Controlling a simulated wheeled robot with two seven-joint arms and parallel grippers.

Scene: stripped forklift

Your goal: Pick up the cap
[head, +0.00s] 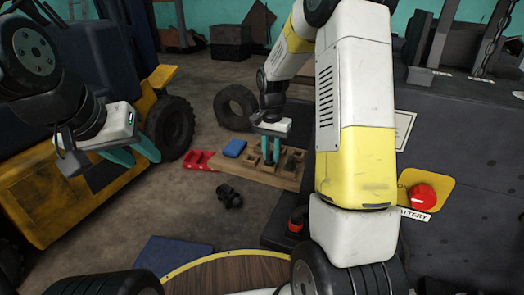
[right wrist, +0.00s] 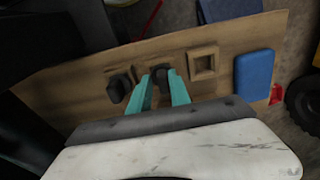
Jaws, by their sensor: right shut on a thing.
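My right gripper (head: 270,150) reaches down over a wooden board with sockets (head: 215,165). In the right wrist view its teal fingers (right wrist: 162,88) are shut on a small black cap (right wrist: 162,73), at one of the board's square sockets. I cannot tell whether the cap is still in the socket or just above it. A second dark piece (right wrist: 118,87) sits in the socket beside it, and a third socket (right wrist: 203,63) is empty. My left gripper (head: 135,156) is open and empty, in the air at the left, away from the board.
A blue box (head: 234,148) lies on the board's end, with a red tray (head: 199,160) beside the board. A black object (head: 229,195) lies on the floor. A loose tire (head: 235,106) is behind. The dark forklift body with a red knob (head: 422,196) stands right.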

